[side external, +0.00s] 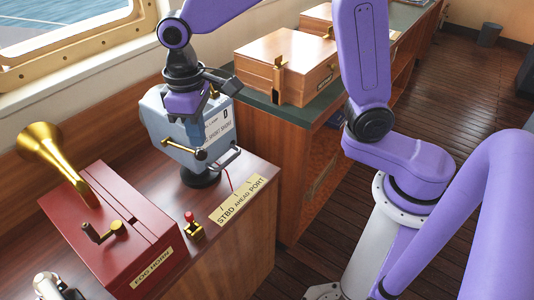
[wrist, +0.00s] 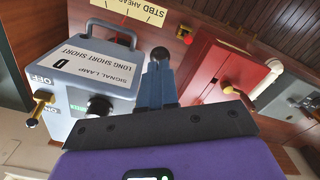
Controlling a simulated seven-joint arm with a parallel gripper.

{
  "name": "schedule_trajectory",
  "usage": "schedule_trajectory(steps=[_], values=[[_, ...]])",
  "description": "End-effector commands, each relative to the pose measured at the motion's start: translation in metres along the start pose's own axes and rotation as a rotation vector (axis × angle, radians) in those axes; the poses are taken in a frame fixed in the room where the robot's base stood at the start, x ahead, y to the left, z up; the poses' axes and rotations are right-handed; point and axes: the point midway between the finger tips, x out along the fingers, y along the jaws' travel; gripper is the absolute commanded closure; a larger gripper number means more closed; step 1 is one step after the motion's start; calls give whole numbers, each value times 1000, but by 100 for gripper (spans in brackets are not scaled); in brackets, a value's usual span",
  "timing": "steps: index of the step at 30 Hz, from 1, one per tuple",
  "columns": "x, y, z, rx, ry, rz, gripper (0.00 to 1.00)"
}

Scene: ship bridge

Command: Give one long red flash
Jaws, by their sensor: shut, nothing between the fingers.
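The signal lamp (side external: 165,123) is a blue-grey box on a round black foot on the wooden console. It also shows in the wrist view (wrist: 112,50), upside down, with a white label reading LONG SHORT SHORT and D. That view shows a brass ON/OFF lever (wrist: 42,98), a dark round knob (wrist: 98,106) and a small green mark (wrist: 78,108). I cannot tell the lever's setting. My gripper (side external: 196,140) is shut and empty, pointing down close to the lamp. In the wrist view its fingers (wrist: 157,85) reach towards a black ball knob (wrist: 160,53); contact is unclear.
A red fog horn box (side external: 110,235) with brass horn and crank stands at the left. A wooden box (side external: 287,65) stands behind the lamp.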

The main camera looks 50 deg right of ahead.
Motion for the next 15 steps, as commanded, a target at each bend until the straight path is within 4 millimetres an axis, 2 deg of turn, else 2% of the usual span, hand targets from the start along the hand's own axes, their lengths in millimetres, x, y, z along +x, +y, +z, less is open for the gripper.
schedule_trajectory(steps=[15], values=[[4, 0, 0, 0, -1, 0, 100]])
